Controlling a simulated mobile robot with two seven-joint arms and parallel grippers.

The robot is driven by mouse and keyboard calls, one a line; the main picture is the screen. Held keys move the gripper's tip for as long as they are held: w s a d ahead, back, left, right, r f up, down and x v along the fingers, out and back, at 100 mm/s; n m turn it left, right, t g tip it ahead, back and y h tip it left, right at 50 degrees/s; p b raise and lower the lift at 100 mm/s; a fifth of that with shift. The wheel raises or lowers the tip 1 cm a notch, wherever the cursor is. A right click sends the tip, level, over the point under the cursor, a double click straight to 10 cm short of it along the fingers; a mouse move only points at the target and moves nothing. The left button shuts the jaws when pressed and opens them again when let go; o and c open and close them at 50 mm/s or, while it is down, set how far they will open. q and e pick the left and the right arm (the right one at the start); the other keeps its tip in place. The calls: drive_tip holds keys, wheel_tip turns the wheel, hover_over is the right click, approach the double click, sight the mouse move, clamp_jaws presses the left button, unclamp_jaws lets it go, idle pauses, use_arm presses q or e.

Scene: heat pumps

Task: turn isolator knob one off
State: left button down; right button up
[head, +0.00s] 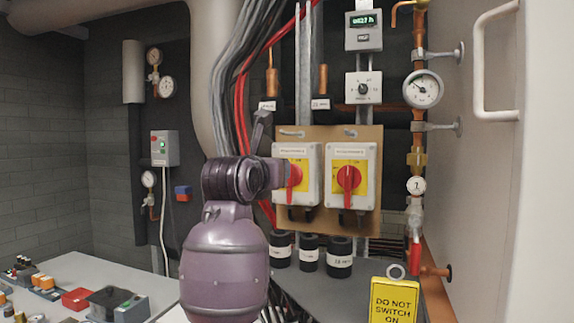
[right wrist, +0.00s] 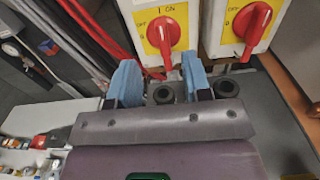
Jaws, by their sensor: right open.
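Two isolator boxes hang side by side on a brown board; their name labels are too small to read. The left box has a red knob (head: 295,175) on a yellow plate, partly hidden by my right arm. The right box has a similar red knob (head: 348,179), its handle about upright. In the right wrist view the left knob (right wrist: 164,36) shows whole, its handle roughly vertical, with OFF and ON on its plate. My right gripper (right wrist: 160,78) has its blue fingers apart and empty, just below the left knob and apart from it. My left gripper is out of view.
Black cylinders (head: 339,257) stand below the boxes. A yellow DO NOT SWITCH ON tag (head: 394,300) is at the lower right. Copper pipework with a gauge (head: 423,89) runs on the right. Cables (head: 240,75) hang left of the boxes. A table (head: 152,283) holds small parts at lower left.

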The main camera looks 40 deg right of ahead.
sight(290, 183)
drive_tip(key=p+x, duration=0.1)
drive_tip(key=x, duration=0.7)
drive_tip(key=shift+w+d, duration=0.2)
drive_tip(key=shift+d, duration=0.1)
clamp_jaws()
